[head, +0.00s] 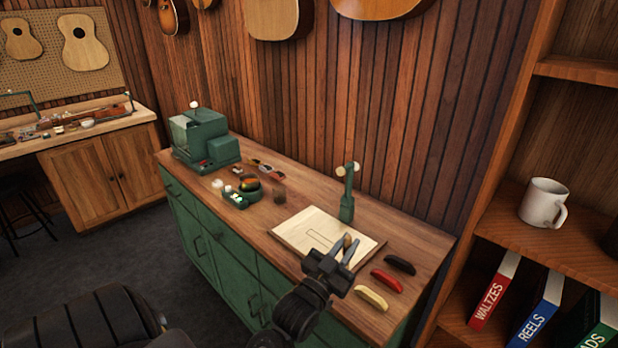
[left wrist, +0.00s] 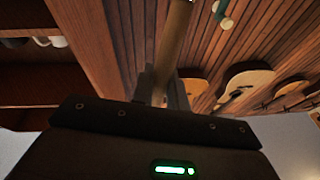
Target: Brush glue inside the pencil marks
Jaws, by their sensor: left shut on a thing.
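A pale wooden board (head: 297,231) lies flat on the green cabinet's wooden top. Thin dark pencil lines (head: 322,238) form a narrow outline on it, partly hidden by my gripper. My left gripper (head: 345,251) is over the board's near right part, shut on a brush; the gap to the board cannot be judged. The brush (head: 347,241) shows only as a small brown end in the head view. In the left wrist view its round wooden handle (left wrist: 174,40) stands between the fingers (left wrist: 162,88). Its bristles and any glue are hidden. My right gripper is out of view.
A green stand (head: 347,197) with cream knobs rises behind the board. Black (head: 399,264), red (head: 386,281) and yellow (head: 371,298) curved pieces lie to its right. Small containers (head: 240,194) and a green machine (head: 203,138) are farther left. A shelf with a mug (head: 542,202) stands right.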

